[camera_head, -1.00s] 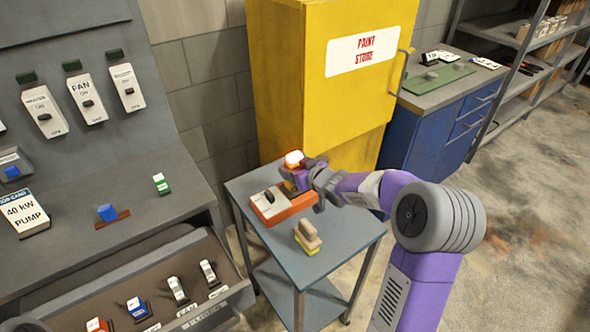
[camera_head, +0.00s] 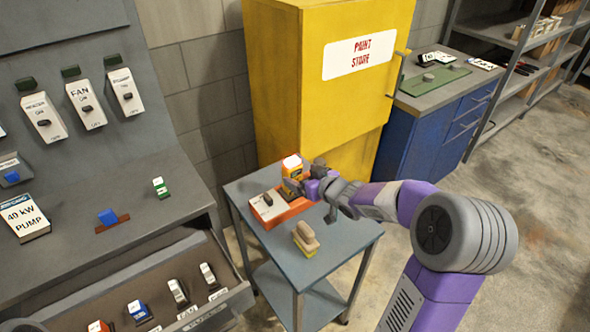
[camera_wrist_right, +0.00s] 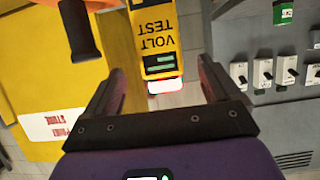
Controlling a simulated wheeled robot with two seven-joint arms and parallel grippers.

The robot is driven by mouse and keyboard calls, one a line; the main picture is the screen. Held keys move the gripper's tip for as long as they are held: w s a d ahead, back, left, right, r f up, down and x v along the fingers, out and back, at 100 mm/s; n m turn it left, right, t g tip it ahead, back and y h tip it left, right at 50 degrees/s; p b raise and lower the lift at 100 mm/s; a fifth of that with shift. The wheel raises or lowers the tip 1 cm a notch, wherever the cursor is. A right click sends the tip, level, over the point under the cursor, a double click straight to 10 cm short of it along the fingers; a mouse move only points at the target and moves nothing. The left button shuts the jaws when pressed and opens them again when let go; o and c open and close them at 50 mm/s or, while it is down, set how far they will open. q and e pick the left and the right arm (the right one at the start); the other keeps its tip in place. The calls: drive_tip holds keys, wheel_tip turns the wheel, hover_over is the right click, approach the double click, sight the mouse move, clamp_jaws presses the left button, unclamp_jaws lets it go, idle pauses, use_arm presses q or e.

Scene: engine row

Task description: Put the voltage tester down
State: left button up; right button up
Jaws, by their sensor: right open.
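The voltage tester (camera_head: 292,168) is yellow-orange with a pale glowing top and stands upright at the trolley's back, by an orange-and-white unit (camera_head: 268,210) with a black lever. In the right wrist view, the tester (camera_wrist_right: 155,40) shows its VOLT TEST label upside down. My right gripper (camera_head: 311,186) is beside it, just to its right. In the wrist view, its open fingers (camera_wrist_right: 160,72) are spread apart, with gaps beside the tester. The tester's base is hidden. My left gripper is not in view.
The grey trolley (camera_head: 343,233) also carries a wood-handled block (camera_head: 306,238); its front right is bare. A yellow paint cabinet (camera_head: 275,75) stands close behind. A switch panel and console (camera_head: 165,205) with an open drawer are at the left. A blue cabinet (camera_head: 424,140) is at the right.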

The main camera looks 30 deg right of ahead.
drive_tip(key=p+v, duration=0.1)
drive_tip(key=v, duration=0.5)
drive_tip(key=shift+p, duration=0.3)
